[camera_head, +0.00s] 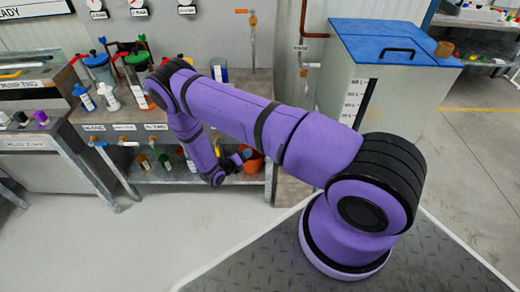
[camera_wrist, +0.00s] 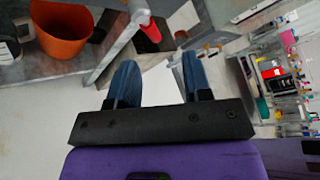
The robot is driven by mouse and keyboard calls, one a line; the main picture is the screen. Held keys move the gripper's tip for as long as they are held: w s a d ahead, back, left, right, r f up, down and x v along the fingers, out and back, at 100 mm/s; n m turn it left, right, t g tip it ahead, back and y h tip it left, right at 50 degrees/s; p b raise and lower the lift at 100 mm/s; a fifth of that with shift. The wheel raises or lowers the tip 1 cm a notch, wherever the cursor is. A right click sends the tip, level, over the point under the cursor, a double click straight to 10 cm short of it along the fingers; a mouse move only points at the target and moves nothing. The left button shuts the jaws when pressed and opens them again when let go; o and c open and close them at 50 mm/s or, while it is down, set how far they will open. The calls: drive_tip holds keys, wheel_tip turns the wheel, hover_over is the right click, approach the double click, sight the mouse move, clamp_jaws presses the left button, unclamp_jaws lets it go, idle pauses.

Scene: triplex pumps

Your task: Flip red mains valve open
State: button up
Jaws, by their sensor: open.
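My gripper (camera_wrist: 160,62) is open and empty, with its two blue fingers apart in the wrist view. A red piece (camera_wrist: 151,32), possibly the red valve handle, sits at the end of a grey bar just beyond the fingertips; it is not between them. Whether it is the mains valve, I cannot tell. In the head view my gripper (camera_head: 238,160) is small and dark, low beside the bench's lower shelf, and its fingers are hard to make out. No clearly red mains valve handle shows in the head view; my arm hides part of the bench.
An orange bucket (camera_wrist: 62,28) is close at upper left in the wrist view; it also shows in the head view (camera_head: 252,163). A tank with a blue lid (camera_head: 390,45) stands at right. Bottles (camera_head: 108,97) crowd the bench top. The floor in front is clear.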

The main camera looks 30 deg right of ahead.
drive_tip(key=shift+n+t, duration=0.3)
drive_tip(key=shift+n, duration=0.3)
drive_tip(key=x, duration=0.3)
drive_tip(key=f+x, duration=0.1)
drive_tip(key=x, duration=0.3)
drive_tip(key=f+x, duration=0.1)
drive_tip(key=x, duration=0.3)
drive_tip(key=shift+s+f, duration=0.2)
drive_tip(key=shift+s, duration=0.2)
clamp_jaws()
